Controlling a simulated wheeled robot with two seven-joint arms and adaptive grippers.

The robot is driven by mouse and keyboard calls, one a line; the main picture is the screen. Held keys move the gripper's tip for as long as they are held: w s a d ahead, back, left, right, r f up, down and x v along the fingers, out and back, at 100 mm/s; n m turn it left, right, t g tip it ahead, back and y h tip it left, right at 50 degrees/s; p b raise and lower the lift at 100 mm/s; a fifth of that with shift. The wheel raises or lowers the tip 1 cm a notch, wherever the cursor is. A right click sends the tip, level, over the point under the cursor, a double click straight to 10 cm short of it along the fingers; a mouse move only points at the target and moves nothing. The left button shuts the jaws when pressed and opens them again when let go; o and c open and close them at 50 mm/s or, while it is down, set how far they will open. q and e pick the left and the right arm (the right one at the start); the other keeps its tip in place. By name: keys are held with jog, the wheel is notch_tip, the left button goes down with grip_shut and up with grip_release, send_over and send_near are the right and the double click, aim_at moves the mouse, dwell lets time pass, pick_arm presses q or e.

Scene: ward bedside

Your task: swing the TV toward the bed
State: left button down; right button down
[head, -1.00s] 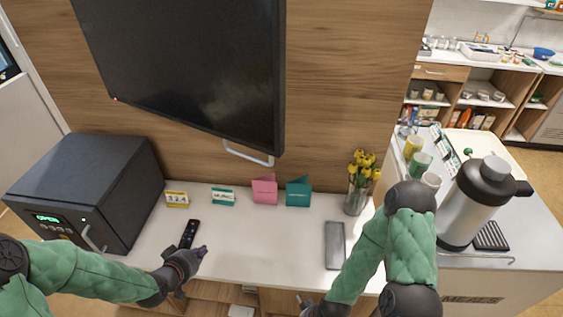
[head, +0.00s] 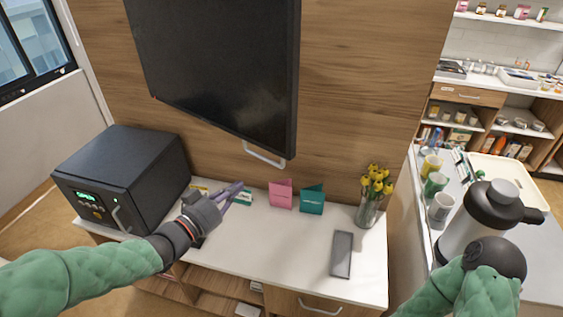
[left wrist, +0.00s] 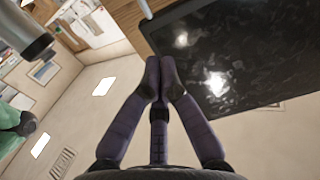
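The TV (head: 225,70) is a large dark screen in front of the wooden wall panel, its thick right edge showing. A pale bar handle (head: 264,156) hangs under its lower right corner. My left gripper (head: 238,190) is above the counter, below and left of the handle and apart from it. Its purple fingers come together at the tips with nothing between them. In the left wrist view, the TV's dark screen (left wrist: 235,60) fills the upper right, and a pale bar, seemingly the handle (left wrist: 145,8), shows at the top edge. My right gripper is out of view. No bed is seen.
The white counter (head: 290,250) holds a black safe-like box (head: 120,180), a pink card (head: 281,194), a teal card (head: 312,200), a vase of yellow flowers (head: 370,197) and a grey slab (head: 342,254).

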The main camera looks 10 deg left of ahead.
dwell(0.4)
pick_arm(q)
jog(key=x, duration=1.4)
jog(key=shift+b, duration=0.4)
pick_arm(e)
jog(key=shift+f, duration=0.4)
